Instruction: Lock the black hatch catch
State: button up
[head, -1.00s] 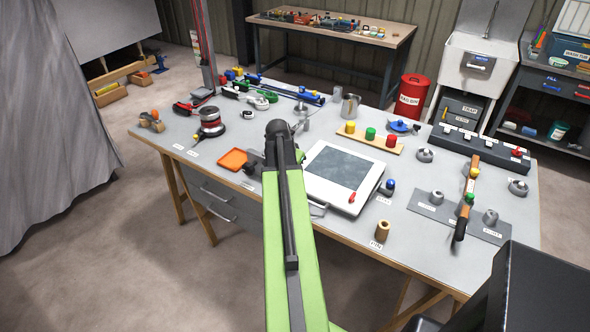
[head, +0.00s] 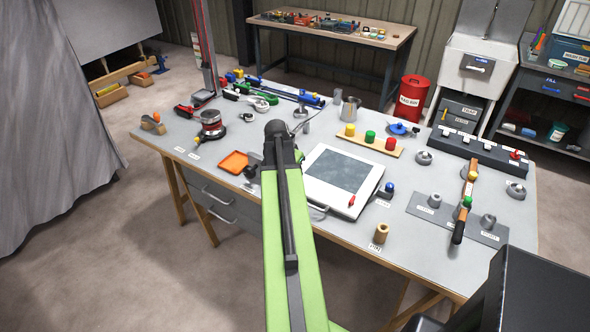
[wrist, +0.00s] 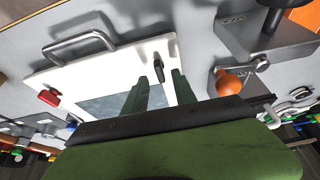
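The white hatch (head: 316,181) with a grey-blue window lies on the workbench, and it also shows in the wrist view (wrist: 102,67). In the wrist view the small black hatch catch (wrist: 158,69) is at the hatch's edge, between my gripper's fingertips as seen there. My gripper (wrist: 160,77) is open, with its two dark green fingers spread; whether either touches the catch I cannot tell. In the head view my arm hides the black catch and the gripper.
A metal handle (wrist: 80,44) sticks up from the hatch's edge. An orange knob (wrist: 229,83) stands close right of the fingers in the wrist view. An orange tray (head: 234,162) lies left of my arm. A wooden peg (head: 381,233) stands front right of the hatch.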

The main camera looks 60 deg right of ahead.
jog(key=p+v, duration=1.2)
jog(key=v, duration=0.3)
jog(key=shift+p, duration=0.35)
jog(key=w+a+f+n+t+b, duration=0.1)
jog(key=w+a+f+n+b, duration=0.15)
jog(key=w+a, duration=0.95)
jog(key=w+a+f+n+t+y+b, duration=0.1)
jog(key=w+a+n, duration=0.25)
jog(key=a, duration=0.65)
jog(key=w+a+f+n+y, duration=0.15)
jog(key=w+a, duration=0.35)
jog(key=a, duration=0.6)
jog(key=s+a+n+g+y, duration=0.1)
jog(key=s+a+n, duration=0.1)
jog(key=a+n, duration=0.3)
jog(key=s+a+f+n+g+y+b, duration=0.1)
jog(key=s+a+n, duration=0.2)
jog(key=a, duration=1)
jog(key=n, duration=0.2)
jog(key=shift+a+n, duration=0.3)
jog(key=shift+n, duration=0.05)
